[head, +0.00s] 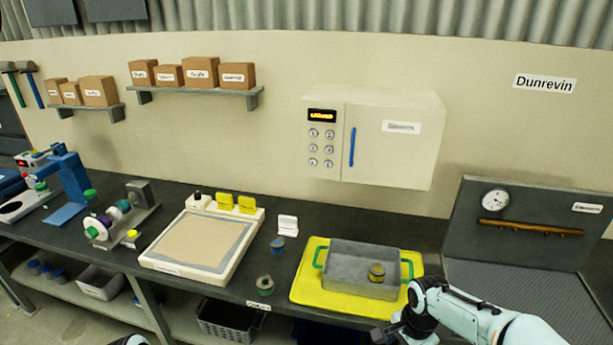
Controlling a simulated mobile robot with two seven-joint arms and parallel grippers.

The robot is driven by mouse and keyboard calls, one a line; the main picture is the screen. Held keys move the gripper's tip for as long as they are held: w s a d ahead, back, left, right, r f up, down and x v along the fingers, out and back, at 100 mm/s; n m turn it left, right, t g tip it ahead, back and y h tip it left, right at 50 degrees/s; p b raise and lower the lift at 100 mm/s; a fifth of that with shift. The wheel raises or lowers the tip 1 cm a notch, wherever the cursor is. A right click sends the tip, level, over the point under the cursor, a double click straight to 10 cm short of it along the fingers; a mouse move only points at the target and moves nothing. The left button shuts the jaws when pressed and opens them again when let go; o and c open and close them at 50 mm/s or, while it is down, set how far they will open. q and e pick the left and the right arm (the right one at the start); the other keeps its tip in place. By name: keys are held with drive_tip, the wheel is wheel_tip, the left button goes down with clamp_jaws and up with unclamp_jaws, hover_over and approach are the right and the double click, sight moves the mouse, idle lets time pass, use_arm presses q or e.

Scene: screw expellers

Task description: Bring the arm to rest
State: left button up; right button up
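My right arm (470,312) comes in from the lower right, in front of the yellow mat. My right gripper (384,334) is at the bottom edge of the head view, below the mat's front edge. Its fingers are small and partly cut off, so I cannot tell if they are open or shut. A small dark and pale piece at the bottom edge left of centre may be part of my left arm. My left gripper does not show.
A white-framed tray (160,262), small parts (265,285) and blue press (68,185) share the dark bench. A white cabinet (385,140) hangs above.

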drive_tip(key=s+a+f+n+y, duration=0.1)
drive_tip(key=a+f+n, duration=0.1)
drive_tip(key=f, duration=0.7)
drive_tip(key=s+a+f+n+y, duration=0.1)
drive_tip(key=a+f+n, duration=0.1)
drive_tip(key=f, duration=0.6)
drive_tip(key=s+a+f+n, duration=0.2)
drive_tip(key=s+f, duration=0.5)
drive_tip(key=s, duration=0.1)
drive_tip(key=s+a+f+n+y, duration=0.1)
drive_tip(key=s+a+f+n, duration=0.1)
drive_tip(key=s+f, duration=0.4)
drive_tip(key=shift+s+a+f+n, duration=0.4)
drive_tip(key=shift+s+a, duration=0.3)
drive_tip(key=shift+s, duration=0.5)
